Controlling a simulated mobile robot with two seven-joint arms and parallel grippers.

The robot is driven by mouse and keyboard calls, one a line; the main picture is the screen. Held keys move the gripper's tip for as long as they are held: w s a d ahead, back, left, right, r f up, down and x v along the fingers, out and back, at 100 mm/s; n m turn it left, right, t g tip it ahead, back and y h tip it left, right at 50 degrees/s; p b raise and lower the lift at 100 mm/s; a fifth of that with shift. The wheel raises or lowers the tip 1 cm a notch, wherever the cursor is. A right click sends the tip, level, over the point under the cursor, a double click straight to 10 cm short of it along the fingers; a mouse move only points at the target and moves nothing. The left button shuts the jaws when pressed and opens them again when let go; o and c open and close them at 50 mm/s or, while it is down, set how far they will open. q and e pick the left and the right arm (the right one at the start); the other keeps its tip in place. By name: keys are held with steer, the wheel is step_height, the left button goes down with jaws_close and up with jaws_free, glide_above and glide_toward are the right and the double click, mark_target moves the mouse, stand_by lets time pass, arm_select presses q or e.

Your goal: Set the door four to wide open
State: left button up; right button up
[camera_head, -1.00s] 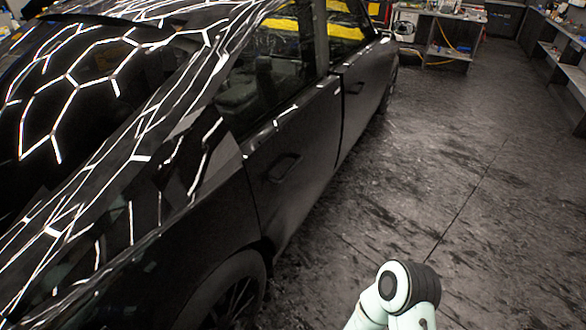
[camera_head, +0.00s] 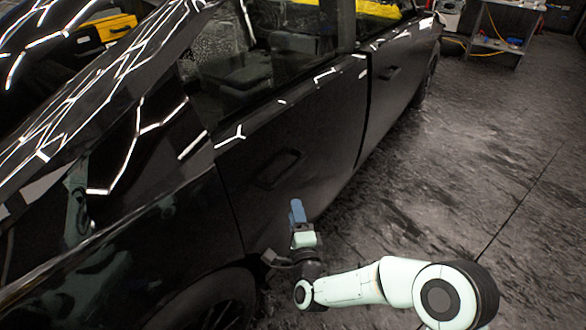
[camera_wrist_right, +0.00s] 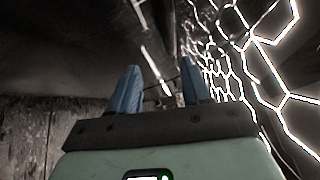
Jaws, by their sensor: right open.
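The black car's rear side door (camera_head: 300,130) is in the middle of the head view and looks closed, flush with the body. Its recessed handle (camera_head: 278,168) is dark and sits on the upper part of the door. No label shows which door is door four. My right gripper (camera_head: 297,208) points upward just below and right of this handle, apart from it. Its blue fingers are open and empty in the right wrist view (camera_wrist_right: 160,82). My left gripper is not in view.
The front side door (camera_head: 392,75) is farther along the car and also looks closed. The rear wheel (camera_head: 215,305) is below my right gripper. The dark floor (camera_head: 480,170) to the right is clear. A workbench (camera_head: 505,35) stands at the back.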

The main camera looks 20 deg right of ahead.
mark_target(289, 172)
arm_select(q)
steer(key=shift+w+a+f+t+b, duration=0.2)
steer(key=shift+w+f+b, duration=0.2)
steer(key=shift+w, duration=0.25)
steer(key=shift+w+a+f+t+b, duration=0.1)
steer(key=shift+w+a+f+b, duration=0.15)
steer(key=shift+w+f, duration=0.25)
arm_select(e)
steer(key=shift+m+t, duration=0.3)
steer(key=w+r, duration=0.1)
steer(key=w, duration=0.3)
steer(key=w+d+r, duration=0.1)
steer(key=w, duration=0.4)
steer(key=w+d+r, duration=0.1)
steer(key=w, duration=0.3)
steer(key=shift+w, duration=0.35)
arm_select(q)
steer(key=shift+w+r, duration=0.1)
arm_select(e)
jaws_close()
